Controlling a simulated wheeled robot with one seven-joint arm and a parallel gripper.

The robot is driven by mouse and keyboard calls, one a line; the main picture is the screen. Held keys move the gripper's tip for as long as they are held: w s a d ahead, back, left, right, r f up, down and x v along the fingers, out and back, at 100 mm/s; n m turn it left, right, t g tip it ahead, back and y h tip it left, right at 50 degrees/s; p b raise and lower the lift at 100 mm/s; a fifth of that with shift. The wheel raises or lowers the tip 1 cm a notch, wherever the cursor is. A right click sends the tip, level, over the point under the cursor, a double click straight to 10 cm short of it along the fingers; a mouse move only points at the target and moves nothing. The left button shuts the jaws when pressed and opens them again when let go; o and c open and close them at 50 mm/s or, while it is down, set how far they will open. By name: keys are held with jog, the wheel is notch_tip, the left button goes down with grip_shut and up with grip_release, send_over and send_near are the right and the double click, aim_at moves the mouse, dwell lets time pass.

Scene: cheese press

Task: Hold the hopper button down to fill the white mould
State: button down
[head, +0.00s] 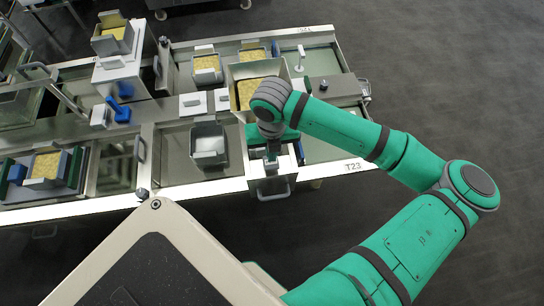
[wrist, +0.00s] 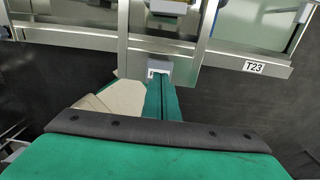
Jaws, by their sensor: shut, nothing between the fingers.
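The hopper (head: 236,80) is a pale open-topped box with yellow curd inside, at the upper centre of the head view. My gripper (head: 272,157) is shut and empty in front of it, pointing down at the front of the bench. In the wrist view my gripper (wrist: 160,84) reaches a small grey box (wrist: 158,66) on the bench's front edge, seemingly the button housing. The fingertips cover part of it, so I cannot tell whether the button is pressed. I cannot make out a white mould under the hopper; my arm hides part of that area.
A pale, empty-looking mould (head: 209,156) stands left of my gripper. Moulds with yellow curd stand farther back (head: 207,77) and at far left (head: 43,183). A label T23 (wrist: 255,67) marks the bench edge. Dark floor (head: 450,80) is free to the right.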

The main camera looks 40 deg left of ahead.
notch_tip(320, 180, up, 11)
jog(key=shift+f, duration=0.2)
dwell(0.6)
